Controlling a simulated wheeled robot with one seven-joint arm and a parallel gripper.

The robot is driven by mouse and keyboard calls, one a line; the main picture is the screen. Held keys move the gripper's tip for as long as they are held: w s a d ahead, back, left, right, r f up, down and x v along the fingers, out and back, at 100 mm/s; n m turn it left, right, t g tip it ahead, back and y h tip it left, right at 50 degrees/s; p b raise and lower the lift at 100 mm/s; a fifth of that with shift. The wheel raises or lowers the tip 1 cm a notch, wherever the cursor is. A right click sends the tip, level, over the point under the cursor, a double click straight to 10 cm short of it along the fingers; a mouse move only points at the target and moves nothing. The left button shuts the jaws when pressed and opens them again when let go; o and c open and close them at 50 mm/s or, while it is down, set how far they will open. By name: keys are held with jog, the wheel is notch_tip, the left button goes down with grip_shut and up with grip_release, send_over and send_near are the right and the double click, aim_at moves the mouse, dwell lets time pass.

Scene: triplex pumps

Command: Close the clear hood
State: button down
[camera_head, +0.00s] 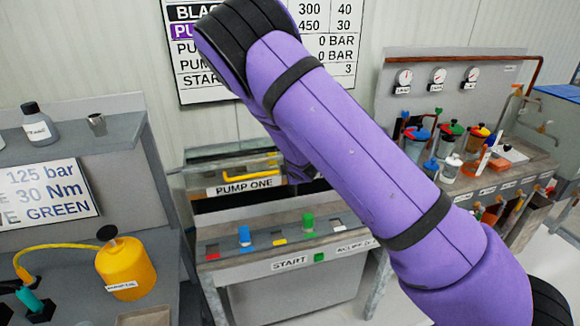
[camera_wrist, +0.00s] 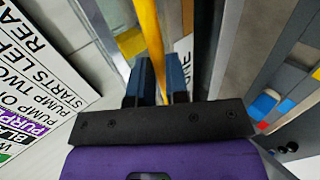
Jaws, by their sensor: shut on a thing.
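The clear hood (camera_head: 205,158) is on the pump bench in the head view, behind the PUMP ONE label (camera_head: 246,187). A yellow handle bar (camera_head: 236,173) runs along it. In the wrist view my gripper (camera_wrist: 160,76) has its two dark fingers on either side of the yellow bar (camera_wrist: 150,38), shut on it. In the head view my purple arm hides the gripper and the right part of the hood. How far the hood stands open is hard to tell.
Below the hood is a control panel (camera_head: 292,268) with coloured buttons and a START label. A left bench holds a yellow bottle (camera_head: 122,266). A right bench (camera_head: 470,182) holds several lidded cups under gauges. A sign (camera_head: 188,58) hangs on the wall behind.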

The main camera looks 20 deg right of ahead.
jog(key=shift+s+f+t, duration=0.15)
jog(key=shift+s+f, duration=0.1)
jog(key=shift+f, duration=0.4)
jog(key=shift+s+f+t, duration=0.15)
jog(key=shift+s+f, duration=0.1)
jog(key=shift+f, duration=0.35)
jog(key=c, duration=1.1)
grip_release()
jog(key=shift+w, duration=0.1)
jog(key=v, duration=1)
jog(key=shift+s+r, duration=0.2)
jog(key=shift+r, duration=0.2)
